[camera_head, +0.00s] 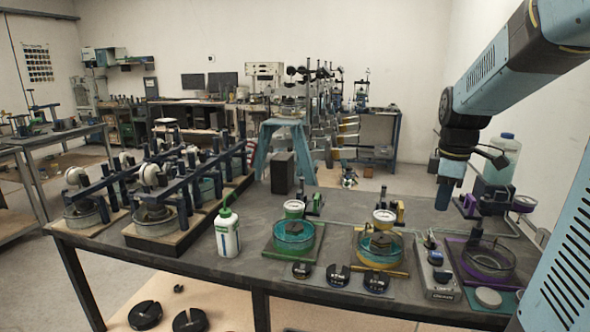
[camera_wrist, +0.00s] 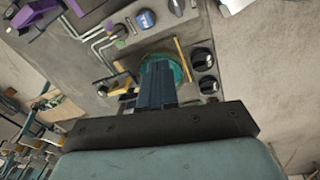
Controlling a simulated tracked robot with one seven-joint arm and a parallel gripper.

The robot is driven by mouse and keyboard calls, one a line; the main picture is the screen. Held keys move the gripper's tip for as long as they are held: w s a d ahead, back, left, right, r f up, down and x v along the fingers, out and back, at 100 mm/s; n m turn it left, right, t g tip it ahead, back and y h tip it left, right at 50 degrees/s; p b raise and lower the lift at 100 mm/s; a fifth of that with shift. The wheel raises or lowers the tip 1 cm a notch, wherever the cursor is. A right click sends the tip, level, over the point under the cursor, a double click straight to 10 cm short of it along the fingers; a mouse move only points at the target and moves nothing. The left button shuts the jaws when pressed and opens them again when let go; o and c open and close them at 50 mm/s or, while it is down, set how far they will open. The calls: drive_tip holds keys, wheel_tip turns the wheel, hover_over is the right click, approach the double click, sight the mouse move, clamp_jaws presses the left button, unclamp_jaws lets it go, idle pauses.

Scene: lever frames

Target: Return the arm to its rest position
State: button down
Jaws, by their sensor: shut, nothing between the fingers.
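My gripper (camera_head: 446,192) hangs down above the right part of the dark workbench (camera_head: 345,205), between the yellow-framed dish station and the purple one. Its fingers are shut with nothing between them. My blue and black arm reaches in from the upper right. In the wrist view my gripper (camera_wrist: 160,66) shows as closed blue-grey fingers pointing over a teal dish (camera_wrist: 178,66) in a yellow frame. The fingers hide part of that dish. No contact with the bench shows.
Lever frames (camera_head: 180,185) fill the bench's left side. A white bottle with a green cap (camera_head: 227,232) stands mid-bench. A teal dish (camera_head: 293,236), yellow-framed dish (camera_head: 378,249), purple stand (camera_head: 488,258) and clear jug (camera_head: 503,160) stand to the right. Black slotted weights (camera_head: 338,276) line the front.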

drive_tip(key=s+a+r+m+t, duration=0.1)
drive_tip(key=s+a+m+t, duration=0.1)
drive_tip(key=s+a+m, duration=0.3)
drive_tip(key=s+a+r+m+t, duration=0.2)
drive_tip(key=s+a+m, duration=0.4)
drive_tip(key=s, duration=0.5)
drive_tip(key=shift+a+r+m, duration=0.3)
drive_tip(key=shift+m, duration=0.3)
